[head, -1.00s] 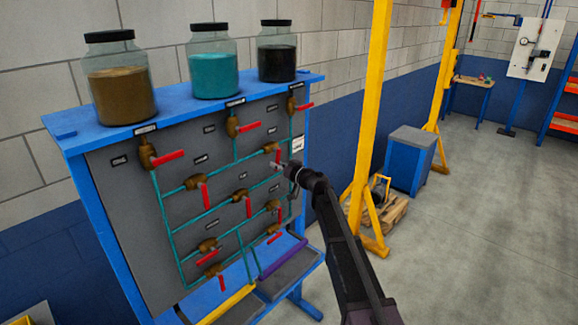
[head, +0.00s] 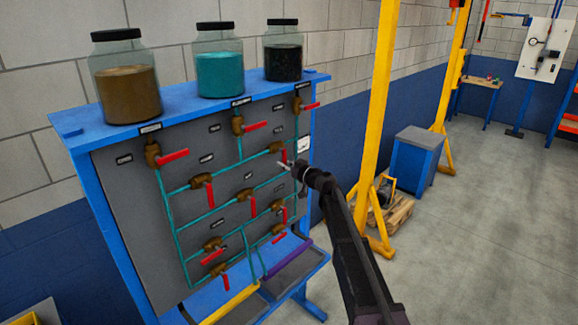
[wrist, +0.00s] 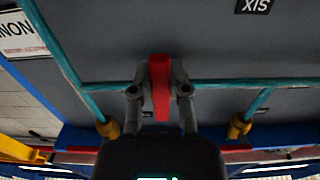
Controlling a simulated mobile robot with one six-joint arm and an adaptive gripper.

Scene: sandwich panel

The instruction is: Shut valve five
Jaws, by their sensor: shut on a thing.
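In the head view, a brass valve with a red lever (head: 284,155) sits on the upper right of the grey valve panel (head: 125,210). Its lever points down. My gripper (head: 287,166) is at this lever, in front of the panel. In the wrist view, the red lever (wrist: 160,80) stands between the two fingers of my gripper (wrist: 160,92), which is shut on it. The valve body behind it is mostly hidden there. A label reading SIX (wrist: 256,5), upside down, shows in the wrist view's upper right. The head view's labels are too small to read, so I cannot confirm this valve's number.
Several other red-levered valves and teal pipes surround the held lever; one neighbouring valve (head: 239,125) has its lever sideways. Jars (head: 219,75) stand on the blue shelf above. A yellow post (head: 382,120) rises to the right. Open floor (head: 480,230) lies beyond.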

